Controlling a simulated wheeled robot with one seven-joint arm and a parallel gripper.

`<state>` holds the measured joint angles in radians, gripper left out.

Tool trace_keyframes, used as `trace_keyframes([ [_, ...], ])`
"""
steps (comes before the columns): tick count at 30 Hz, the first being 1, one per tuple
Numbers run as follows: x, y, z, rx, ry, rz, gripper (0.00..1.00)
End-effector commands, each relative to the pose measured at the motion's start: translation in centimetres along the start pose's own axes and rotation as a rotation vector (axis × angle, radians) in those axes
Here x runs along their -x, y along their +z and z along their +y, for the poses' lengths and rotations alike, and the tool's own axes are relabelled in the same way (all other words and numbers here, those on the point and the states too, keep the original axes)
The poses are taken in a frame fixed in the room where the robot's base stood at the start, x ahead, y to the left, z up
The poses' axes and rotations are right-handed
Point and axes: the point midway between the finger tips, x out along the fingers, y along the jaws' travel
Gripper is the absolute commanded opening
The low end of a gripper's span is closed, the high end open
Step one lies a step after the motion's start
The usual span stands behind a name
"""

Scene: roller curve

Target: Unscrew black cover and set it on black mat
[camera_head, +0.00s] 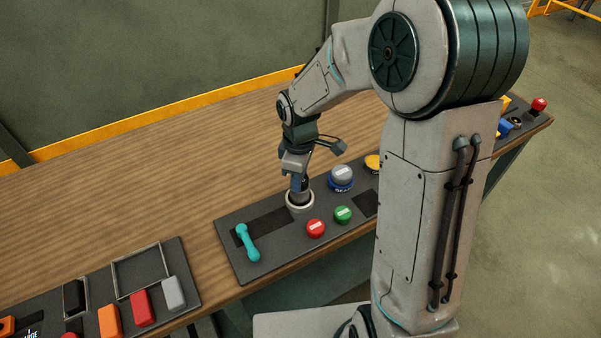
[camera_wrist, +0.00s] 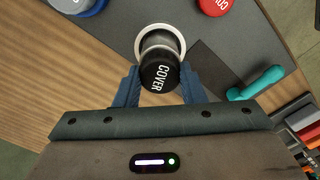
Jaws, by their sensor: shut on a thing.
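The black cover (camera_wrist: 158,77), a cylinder labelled COVER, is between the two blue fingers of my gripper (camera_wrist: 160,88), which is shut on it. In the head view, my gripper (camera_head: 298,182) points down over a white ring (camera_head: 300,207), with the dark cover (camera_head: 300,197) at the ring. The ring also shows behind the cover in the wrist view (camera_wrist: 180,40). I cannot tell whether the cover is seated or slightly raised. The black mat (camera_head: 272,226) is a dark flat rectangle left of the ring; it also shows in the wrist view (camera_wrist: 212,70).
A teal handle (camera_head: 247,242) lies across the mat's left end. Red (camera_head: 316,229) and green (camera_head: 343,215) buttons stand in front of the ring, and a grey-topped blue knob (camera_head: 341,178) to its right. The mat's part nearest the ring is clear.

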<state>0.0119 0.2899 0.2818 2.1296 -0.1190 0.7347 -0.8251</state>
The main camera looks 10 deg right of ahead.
Motion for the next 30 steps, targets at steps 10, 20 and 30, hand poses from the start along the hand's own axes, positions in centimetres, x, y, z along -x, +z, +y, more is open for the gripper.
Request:
trace_keyframes([
  [10,0.07,0.21,-0.10,0.216,-0.008,-0.003,0.09],
  [20,-0.09,0.27,-0.17,0.613,-0.011,-0.002,0.09],
  [30,-0.39,0.23,-0.14,0.648,-0.008,-0.003,0.50],
])
